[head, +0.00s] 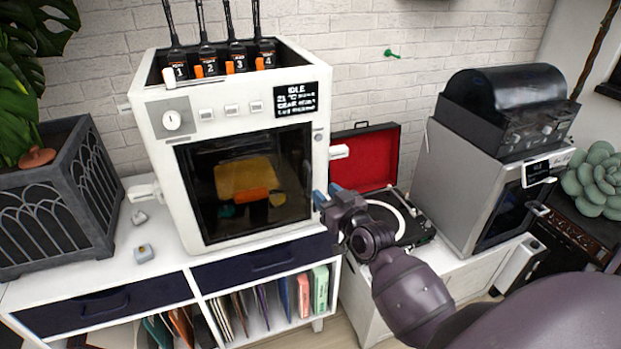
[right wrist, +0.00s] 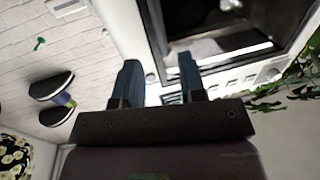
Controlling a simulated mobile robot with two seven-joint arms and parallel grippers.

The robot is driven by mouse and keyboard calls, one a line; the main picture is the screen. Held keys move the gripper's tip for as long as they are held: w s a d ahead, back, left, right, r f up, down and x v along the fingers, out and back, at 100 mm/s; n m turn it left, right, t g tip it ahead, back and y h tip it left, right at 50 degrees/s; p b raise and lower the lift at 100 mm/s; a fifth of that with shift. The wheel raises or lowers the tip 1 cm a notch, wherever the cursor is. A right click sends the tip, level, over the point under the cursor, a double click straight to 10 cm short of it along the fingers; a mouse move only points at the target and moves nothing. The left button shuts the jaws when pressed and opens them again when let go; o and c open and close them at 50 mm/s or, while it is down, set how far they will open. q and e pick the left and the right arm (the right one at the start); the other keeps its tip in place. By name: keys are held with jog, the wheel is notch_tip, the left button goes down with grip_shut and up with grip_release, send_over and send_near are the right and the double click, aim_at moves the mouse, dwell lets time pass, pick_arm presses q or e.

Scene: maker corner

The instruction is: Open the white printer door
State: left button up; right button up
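The white printer (head: 160,135) stands on the white cabinet. Its door (head: 245,185), a dark glass panel, looks shut, and an orange and yellow shape shows dimly behind the glass. My right gripper (head: 328,196) is at the right edge of the door, low down. In the right wrist view, its two blue fingers (right wrist: 159,80) are apart, with the printer's white frame (right wrist: 128,22) and the dark door window (right wrist: 190,25) beyond the tips. I see nothing clearly held between them. I cannot tell whether the fingers touch the door. My left gripper is not in view.
A record player with a red-lined lid (head: 368,150) is right of the printer, behind my right arm. A grey machine (head: 455,185) stands farther right. A dark planter (head: 55,200) is at left. Small grey pieces (head: 144,254) lie on the cabinet top (head: 160,225).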

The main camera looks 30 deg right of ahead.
aim_at(311, 181)
jog(key=w, duration=0.7)
jog(key=shift+w+d, duration=0.1)
jog(key=shift+w, duration=0.05)
grip_shut()
